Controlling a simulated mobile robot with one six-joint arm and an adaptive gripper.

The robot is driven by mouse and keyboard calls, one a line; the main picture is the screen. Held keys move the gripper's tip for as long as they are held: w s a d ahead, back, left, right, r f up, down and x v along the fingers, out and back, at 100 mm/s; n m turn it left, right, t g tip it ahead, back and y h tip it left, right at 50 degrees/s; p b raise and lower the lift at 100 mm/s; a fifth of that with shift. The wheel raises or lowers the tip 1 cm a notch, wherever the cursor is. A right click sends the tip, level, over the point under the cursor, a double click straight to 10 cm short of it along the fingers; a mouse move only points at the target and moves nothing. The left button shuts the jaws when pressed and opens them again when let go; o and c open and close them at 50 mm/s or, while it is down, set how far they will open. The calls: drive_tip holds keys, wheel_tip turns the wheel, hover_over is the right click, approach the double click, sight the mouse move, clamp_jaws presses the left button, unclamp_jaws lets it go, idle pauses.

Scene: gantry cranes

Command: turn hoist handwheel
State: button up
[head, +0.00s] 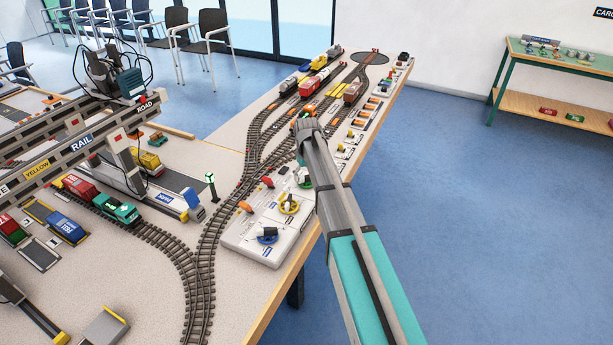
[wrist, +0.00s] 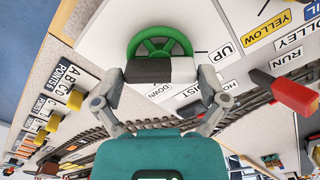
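The green hoist handwheel (wrist: 160,38) stands on the white control panel, at the top middle of the wrist view. A black-and-white block (wrist: 148,72) sits at the wheel's near side. UP, DOWN and HOIST labels are beside it, HOIST partly covered. My gripper (wrist: 161,82) has its grey fingers apart, one at each side of this block, with the wheel just beyond. I cannot tell whether the fingers touch the block. In the head view my arm reaches over the panel and my gripper (head: 304,128) largely covers the green wheel (head: 304,177).
A yellow handwheel (head: 289,204) and a blue handwheel (head: 267,236) are on the same panel. A red lever (wrist: 292,92) stands at the right in the wrist view, and yellow knobs (wrist: 75,99) at the left. Model tracks (head: 208,250) and crane beams (head: 80,142) are to the left.

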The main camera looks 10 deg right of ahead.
sight(307, 175)
drive_tip(key=shift+m, duration=0.5)
drive_tip(key=m, duration=0.9)
drive_tip(key=shift+m, duration=0.3)
drive_tip(key=m, duration=0.3)
drive_tip(key=shift+m, duration=0.4)
drive_tip(key=shift+r, duration=0.25)
wheel_tip(307, 175, up, 13)
drive_tip(key=p, duration=1.3)
drive_tip(key=shift+r+p, duration=0.2)
drive_tip(key=shift+p, duration=0.2)
idle(1.0)
drive_tip(key=s+d+n, duration=0.1)
drive_tip(key=s+n, duration=1)
drive_tip(key=s, duration=1.8)
